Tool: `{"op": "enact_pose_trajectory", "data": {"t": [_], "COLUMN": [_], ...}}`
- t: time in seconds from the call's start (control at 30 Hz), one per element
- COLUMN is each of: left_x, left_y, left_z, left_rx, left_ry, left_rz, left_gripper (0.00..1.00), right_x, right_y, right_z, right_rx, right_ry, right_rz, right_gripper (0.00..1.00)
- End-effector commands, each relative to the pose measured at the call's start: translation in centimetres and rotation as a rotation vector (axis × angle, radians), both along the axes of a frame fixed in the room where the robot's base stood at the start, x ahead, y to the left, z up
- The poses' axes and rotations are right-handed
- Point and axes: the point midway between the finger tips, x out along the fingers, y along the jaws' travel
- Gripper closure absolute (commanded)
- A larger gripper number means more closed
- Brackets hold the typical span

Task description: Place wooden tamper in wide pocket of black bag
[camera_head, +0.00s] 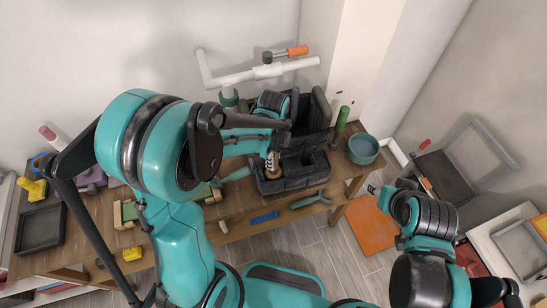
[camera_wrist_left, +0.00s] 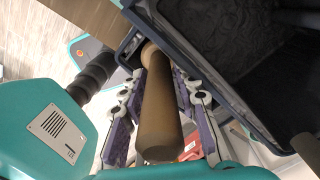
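The black bag (camera_head: 316,112) stands on the wooden workbench, with a tall back part and open pockets (camera_head: 299,176) at its front. My left gripper (camera_head: 271,163) is at the left part of the bag's front pockets. In the left wrist view, its purple-padded fingers (camera_wrist_left: 160,100) lie along both sides of the wooden tamper (camera_wrist_left: 158,122) and hold it. The bag's dark pocket wall (camera_wrist_left: 222,78) is close beside the tamper there. I cannot tell how far the tamper is inside a pocket. My right gripper (camera_head: 374,190) is away from the bag, at the right; its fingers are unclear.
A green round bowl (camera_head: 363,148) and a green bottle-like object (camera_head: 342,120) are right of the bag. Green-handled pliers (camera_head: 311,199) and a blue tool (camera_head: 264,218) lie in front. A white pipe (camera_head: 262,72) is behind. A dark tray (camera_head: 40,227) is far left.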

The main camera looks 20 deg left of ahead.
Motion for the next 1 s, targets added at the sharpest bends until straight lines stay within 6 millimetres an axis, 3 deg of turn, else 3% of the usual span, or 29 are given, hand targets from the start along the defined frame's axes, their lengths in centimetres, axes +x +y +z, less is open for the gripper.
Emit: {"op": "enact_pose_trajectory", "data": {"t": [0.37, 0.8, 1.0], "left_x": [0.0, 0.0, -0.1], "left_y": [0.0, 0.0, 0.0], "left_z": [0.7, 9.6, 12.0], "left_rx": [0.0, 0.0, 0.0], "left_ry": [0.0, 0.0, 0.0], "left_rz": [0.0, 0.0, 0.001], "left_gripper": [0.68, 0.68, 0.68], "right_x": [0.0, 0.0, 0.0], "right_y": [0.0, 0.0, 0.0], "right_z": [0.6, 1.9, 2.1], "right_rx": [0.0, 0.0, 0.0], "right_ry": [0.0, 0.0, 0.0], "right_rz": [0.0, 0.0, 0.0], "right_gripper": [0.6, 0.6, 0.6]}}
